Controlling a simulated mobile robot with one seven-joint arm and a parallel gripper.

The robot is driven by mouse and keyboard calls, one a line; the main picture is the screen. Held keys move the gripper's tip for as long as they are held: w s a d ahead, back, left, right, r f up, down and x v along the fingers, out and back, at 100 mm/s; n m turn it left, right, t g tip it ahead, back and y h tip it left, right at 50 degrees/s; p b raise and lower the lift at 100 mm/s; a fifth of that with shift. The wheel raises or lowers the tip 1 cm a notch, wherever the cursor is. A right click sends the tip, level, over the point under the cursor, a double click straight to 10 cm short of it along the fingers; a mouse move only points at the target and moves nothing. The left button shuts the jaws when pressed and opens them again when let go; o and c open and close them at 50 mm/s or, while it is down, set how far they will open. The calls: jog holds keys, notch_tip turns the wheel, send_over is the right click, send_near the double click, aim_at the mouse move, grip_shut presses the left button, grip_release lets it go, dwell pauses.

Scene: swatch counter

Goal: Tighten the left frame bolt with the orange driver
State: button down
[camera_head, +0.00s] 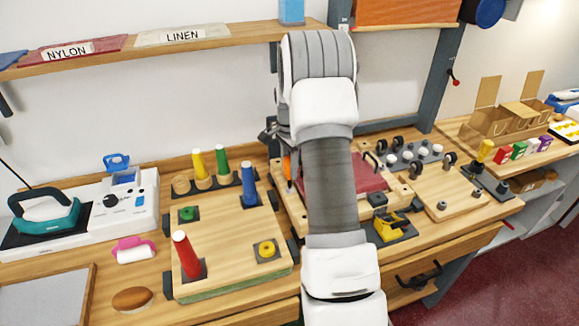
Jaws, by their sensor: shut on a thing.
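The orange driver (287,167) stands roughly upright over the left part of the wooden frame (290,207), its dark shaft pointing down. A red panel (369,175) lies inside the frame. My gripper (284,150) is shut on the orange driver near its top. My white and grey arm hides most of the gripper and the middle of the frame. The left frame bolt cannot be made out, and I cannot tell whether the driver tip touches it.
Left of the frame stands a wooden board with a red peg (187,256) and a blue peg (249,184). Green and yellow pegs stand behind it. A yellow tool (391,227) sits on a dark plate at right. A shelf (150,49) runs above the counter.

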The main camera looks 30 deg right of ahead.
jog(key=shift+f+b, duration=0.5)
jog(key=shift+f, duration=0.2)
dwell(0.8)
dwell(0.5)
jog(key=m, duration=0.3)
jog(key=m+p, duration=0.1)
jog(key=m, duration=0.3)
jog(key=shift+r, duration=0.1)
jog(key=m+p, duration=0.2)
jog(key=m, duration=0.3)
jog(key=shift+m, duration=0.3)
jog(key=shift+m+p, duration=0.4)
jog(key=shift+m, duration=0.8)
jog(key=c, duration=0.6)
grip_release()
jog(key=shift+c, duration=0.2)
